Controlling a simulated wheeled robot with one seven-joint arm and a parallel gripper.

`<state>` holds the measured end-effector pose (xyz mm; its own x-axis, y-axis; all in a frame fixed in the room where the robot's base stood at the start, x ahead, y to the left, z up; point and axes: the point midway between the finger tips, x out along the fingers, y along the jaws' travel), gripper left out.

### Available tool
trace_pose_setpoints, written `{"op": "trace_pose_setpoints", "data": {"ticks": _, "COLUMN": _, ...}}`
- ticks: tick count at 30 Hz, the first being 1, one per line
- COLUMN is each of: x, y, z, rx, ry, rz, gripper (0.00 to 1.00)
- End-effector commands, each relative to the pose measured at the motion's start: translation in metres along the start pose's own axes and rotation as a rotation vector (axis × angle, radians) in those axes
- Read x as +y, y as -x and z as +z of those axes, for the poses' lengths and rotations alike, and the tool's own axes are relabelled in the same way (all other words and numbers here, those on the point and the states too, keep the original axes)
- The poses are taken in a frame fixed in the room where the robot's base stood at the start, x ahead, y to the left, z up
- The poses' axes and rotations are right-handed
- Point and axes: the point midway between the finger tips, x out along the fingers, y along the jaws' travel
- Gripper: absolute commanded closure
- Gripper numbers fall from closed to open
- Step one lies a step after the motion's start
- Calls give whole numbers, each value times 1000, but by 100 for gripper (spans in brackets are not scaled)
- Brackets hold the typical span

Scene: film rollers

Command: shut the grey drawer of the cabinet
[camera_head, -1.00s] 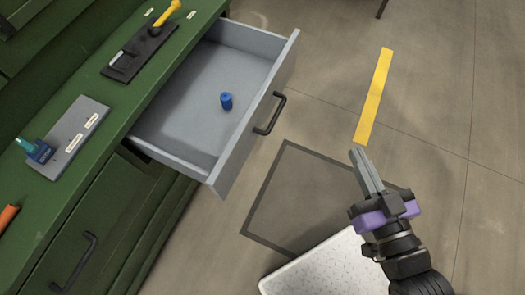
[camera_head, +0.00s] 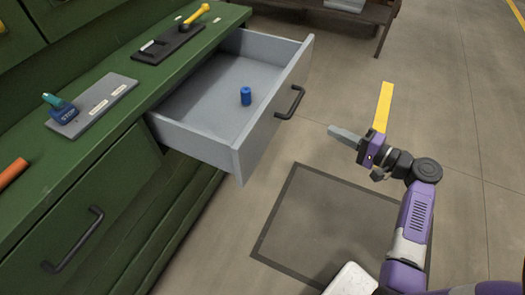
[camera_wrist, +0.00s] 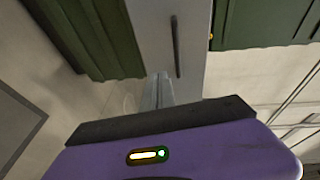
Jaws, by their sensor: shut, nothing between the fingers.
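The grey drawer (camera_head: 262,128) stands pulled out of the green cabinet (camera_head: 95,215) in the head view. In the wrist view the closed fingers (camera_wrist: 157,90) point at the drawer front (camera_wrist: 187,75), with the handle (camera_wrist: 175,45) just right of the fingertips.
On the cabinet top are a grey plate (camera_head: 105,100) with a teal-and-blue item (camera_head: 60,106), a black holder with a yellow-handled tool (camera_head: 193,17), and an orange cylinder (camera_head: 12,172). A low dark bench (camera_head: 372,15) stands at the back. The floor right of the drawer is open.

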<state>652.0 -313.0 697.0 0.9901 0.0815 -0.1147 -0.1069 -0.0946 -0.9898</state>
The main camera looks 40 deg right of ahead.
Motion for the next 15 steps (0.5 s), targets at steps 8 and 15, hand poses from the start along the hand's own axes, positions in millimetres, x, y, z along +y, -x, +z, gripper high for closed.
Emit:
{"op": "trace_pose_setpoints", "data": {"ticks": 8, "x": -21, "y": 9, "z": 60, "rx": -251, "ry": -70, "rz": -130, "gripper": 100}}
{"op": "trace_pose_setpoints", "data": {"ticks": 15, "x": -23, "y": -13, "z": 70, "rx": -267, "ry": -70, "rz": -128, "gripper": 100}}
